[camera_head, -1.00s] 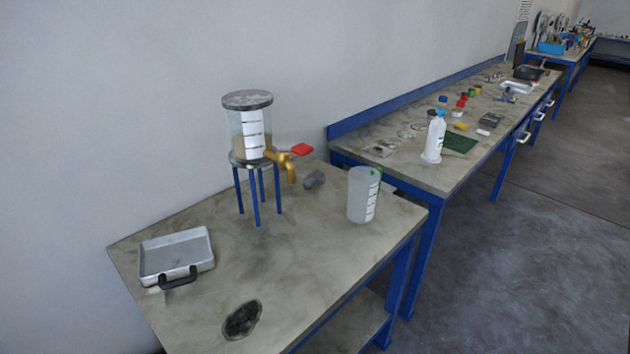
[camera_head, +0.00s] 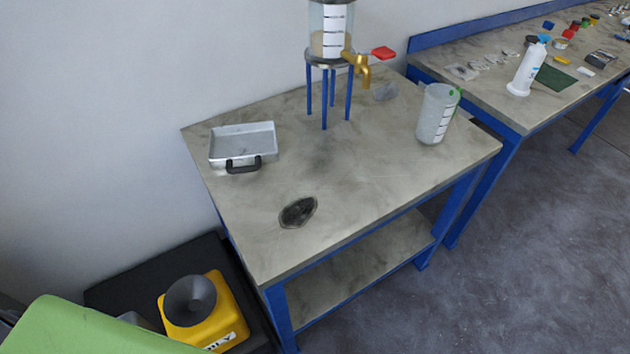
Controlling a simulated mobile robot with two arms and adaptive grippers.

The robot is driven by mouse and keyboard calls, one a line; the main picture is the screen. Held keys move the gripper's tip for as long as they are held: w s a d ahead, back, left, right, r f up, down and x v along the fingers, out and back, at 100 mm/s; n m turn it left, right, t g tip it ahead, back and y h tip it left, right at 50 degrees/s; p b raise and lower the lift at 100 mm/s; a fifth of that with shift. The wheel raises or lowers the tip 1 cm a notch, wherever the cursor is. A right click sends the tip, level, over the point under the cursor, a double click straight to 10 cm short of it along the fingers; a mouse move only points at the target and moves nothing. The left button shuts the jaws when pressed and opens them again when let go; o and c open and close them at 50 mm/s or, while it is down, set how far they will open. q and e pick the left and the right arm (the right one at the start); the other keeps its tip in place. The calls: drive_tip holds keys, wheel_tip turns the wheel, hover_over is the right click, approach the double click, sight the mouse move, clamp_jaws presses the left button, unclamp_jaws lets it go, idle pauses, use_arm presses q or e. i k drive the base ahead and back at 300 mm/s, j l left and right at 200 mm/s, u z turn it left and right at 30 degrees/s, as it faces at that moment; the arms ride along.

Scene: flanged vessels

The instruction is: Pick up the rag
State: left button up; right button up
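No item is plainly a rag. Neither of my grippers is in view.
The near table (camera_head: 350,185) holds a metal tray (camera_head: 243,146), a vessel on blue legs (camera_head: 330,48) with a brass tap, and a clear measuring beaker (camera_head: 437,113). A yellow container with a funnel (camera_head: 203,312) and a light green shape (camera_head: 85,328) are at lower left.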

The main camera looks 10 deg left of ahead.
sight(391, 89)
drive_tip(key=i+l+u, duration=0.1)
drive_tip(key=i+l, duration=0.25)
drive_tip(key=l, duration=0.3)
drive_tip(key=i+l+u, duration=0.25)
drive_tip(key=l, duration=0.4)
drive_tip(key=i, duration=0.1)
